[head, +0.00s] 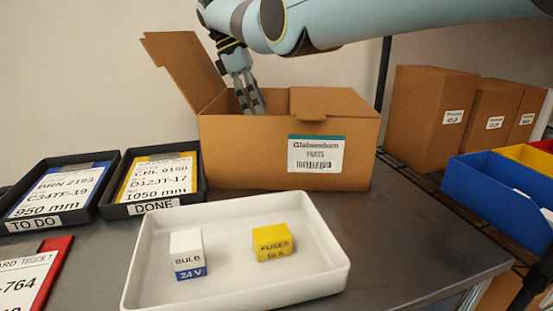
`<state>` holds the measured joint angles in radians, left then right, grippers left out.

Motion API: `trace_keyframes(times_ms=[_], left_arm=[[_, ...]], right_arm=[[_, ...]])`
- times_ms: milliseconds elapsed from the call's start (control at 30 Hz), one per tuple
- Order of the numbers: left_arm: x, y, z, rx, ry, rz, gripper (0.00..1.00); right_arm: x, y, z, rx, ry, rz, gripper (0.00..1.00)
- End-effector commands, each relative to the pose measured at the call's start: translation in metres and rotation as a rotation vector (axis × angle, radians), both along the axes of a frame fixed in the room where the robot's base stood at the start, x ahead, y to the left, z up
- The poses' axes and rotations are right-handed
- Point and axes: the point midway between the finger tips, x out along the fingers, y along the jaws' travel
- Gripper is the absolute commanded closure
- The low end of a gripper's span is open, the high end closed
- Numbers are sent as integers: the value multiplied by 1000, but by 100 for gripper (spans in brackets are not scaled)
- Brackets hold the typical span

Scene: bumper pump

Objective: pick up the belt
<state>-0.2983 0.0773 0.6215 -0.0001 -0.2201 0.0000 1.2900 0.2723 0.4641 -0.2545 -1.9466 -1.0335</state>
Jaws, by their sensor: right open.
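My right gripper (250,98) reaches down from above into the open cardboard parts box (240,158). Its fingers are open at the back left of the box opening, and their tips are just above or behind the front wall. No belt is visible in this view. The inside of the box is hidden behind its front wall and front flap, so I cannot tell what lies between or below the fingers. My left gripper is not in view.
A white tray (142,278) in front holds a bulb box (187,250) and a yellow fuses box (271,241). Black TO DO (40,222) and DONE (153,204) trays hold cards at left. Closed cartons (425,115) and a blue bin (495,200) stand right.

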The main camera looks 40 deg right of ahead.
Motion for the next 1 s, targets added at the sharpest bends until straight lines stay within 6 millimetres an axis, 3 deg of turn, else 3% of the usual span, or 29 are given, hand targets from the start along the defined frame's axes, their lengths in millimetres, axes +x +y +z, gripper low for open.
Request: trace_keyframes(times_ms=[200,467,700,1000], left_arm=[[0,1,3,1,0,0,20],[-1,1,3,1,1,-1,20],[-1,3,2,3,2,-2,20],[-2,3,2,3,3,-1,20]], right_arm=[[-12,-10,-33,-2,3,-1,15],[-19,-15,-57,-1,3,-1,15],[-30,-22,-90,0,3,-1,15],[-32,-24,-95,0,1,0,15]])
